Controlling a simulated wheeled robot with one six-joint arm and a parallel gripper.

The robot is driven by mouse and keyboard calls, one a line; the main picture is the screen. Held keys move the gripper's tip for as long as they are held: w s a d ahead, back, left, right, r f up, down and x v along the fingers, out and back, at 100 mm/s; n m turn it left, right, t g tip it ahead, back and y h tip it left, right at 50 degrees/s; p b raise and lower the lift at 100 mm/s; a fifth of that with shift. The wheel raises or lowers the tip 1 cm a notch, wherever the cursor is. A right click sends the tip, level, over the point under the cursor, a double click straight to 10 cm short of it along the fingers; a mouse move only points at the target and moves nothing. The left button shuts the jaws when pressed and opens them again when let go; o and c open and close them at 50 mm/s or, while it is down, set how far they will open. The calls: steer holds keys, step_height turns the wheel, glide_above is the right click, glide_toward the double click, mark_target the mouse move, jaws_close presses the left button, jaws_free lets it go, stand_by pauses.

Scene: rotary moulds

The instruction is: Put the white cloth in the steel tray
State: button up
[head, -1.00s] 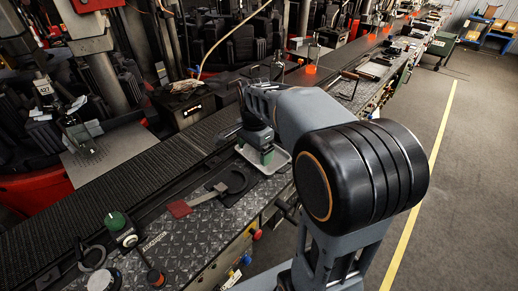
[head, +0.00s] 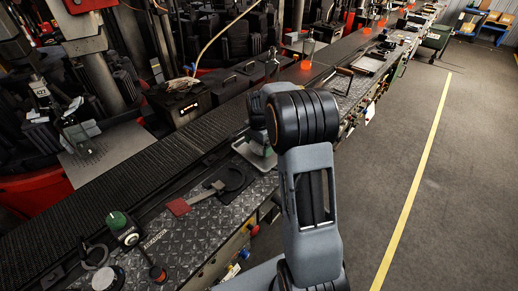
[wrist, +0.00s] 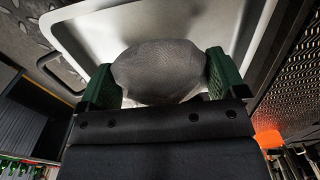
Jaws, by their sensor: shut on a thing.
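The steel tray (head: 242,149) is a shallow, pale tray with rounded corners on the bench beside the conveyor. My arm hides part of it in the head view. It also fills the upper part of the wrist view (wrist: 92,32). My gripper (wrist: 162,78) has its green fingertips closed on both sides of the white cloth (wrist: 160,66), a greyish-white rounded bundle. The cloth shows against the tray's inside; I cannot tell whether it touches the tray floor. In the head view my gripper (head: 266,150) is low at the tray, and the cloth is hidden there.
A dark C-shaped tool (head: 233,178) and a red-ended tool (head: 179,207) lie on the tread-plate bench close to the tray. The conveyor (head: 120,172) runs behind. Open floor (head: 430,190) lies right.

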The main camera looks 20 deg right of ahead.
steer(key=shift+f, duration=1.2)
steer(key=shift+f, duration=0.1)
steer(key=o, duration=0.6)
